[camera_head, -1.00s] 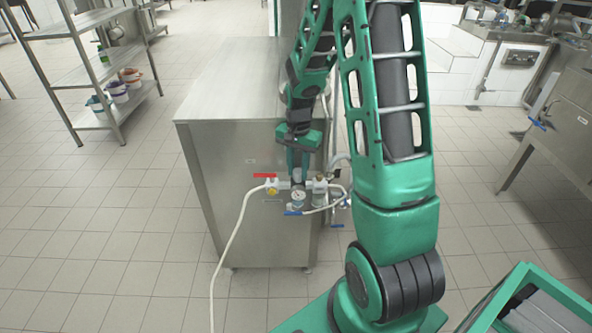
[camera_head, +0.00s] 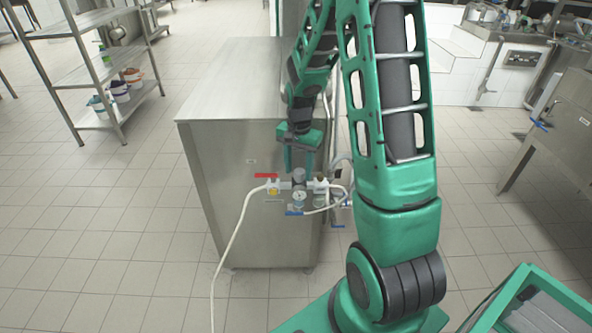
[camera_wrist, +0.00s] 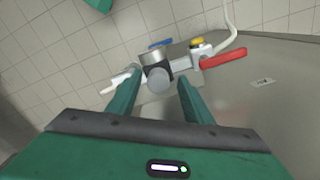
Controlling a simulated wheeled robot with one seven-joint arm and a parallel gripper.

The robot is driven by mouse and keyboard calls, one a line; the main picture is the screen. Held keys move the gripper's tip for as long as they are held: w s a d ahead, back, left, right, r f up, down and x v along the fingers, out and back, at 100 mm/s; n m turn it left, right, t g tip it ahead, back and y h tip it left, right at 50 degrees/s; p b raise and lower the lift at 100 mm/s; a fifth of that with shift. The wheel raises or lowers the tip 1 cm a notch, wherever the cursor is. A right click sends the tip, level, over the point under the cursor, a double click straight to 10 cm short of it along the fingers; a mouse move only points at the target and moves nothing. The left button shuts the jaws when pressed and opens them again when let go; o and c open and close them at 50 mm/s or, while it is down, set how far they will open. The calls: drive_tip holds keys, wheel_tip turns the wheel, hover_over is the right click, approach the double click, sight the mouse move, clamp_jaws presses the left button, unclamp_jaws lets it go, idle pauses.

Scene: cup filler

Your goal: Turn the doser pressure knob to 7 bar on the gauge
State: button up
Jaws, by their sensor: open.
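The doser's grey round pressure knob (camera_head: 299,176) tops the fittings on the front of the steel cabinet. The white-faced gauge (camera_head: 298,197) sits just below it, too small to read. My gripper (camera_head: 298,168) points down right above the knob, with its fingers spread. In the wrist view my gripper (camera_wrist: 158,84) is open, one finger on each side of the knob (camera_wrist: 158,81), with gaps on both sides. The gauge housing (camera_wrist: 152,61) shows there as a silver cylinder from behind; its dial face is hidden.
A red lever (camera_head: 266,175) and a yellow part (camera_head: 273,191) lie left of the knob. A blue lever (camera_head: 294,213) is below. A white hose (camera_head: 236,232) hangs at the left. The steel cabinet top (camera_head: 240,80) is bare.

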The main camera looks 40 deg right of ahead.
sight(299, 170)
wheel_tip(299, 170, up, 10)
drive_tip(key=shift+r, duration=0.15)
idle(0.3)
drive_tip(key=shift+w, duration=0.1)
wheel_tip(299, 170, down, 11)
drive_tip(key=n, duration=0.9)
drive_tip(key=shift+d+r+n, duration=0.15)
drive_tip(key=shift+n, duration=0.25)
drive_tip(key=c, duration=1.1)
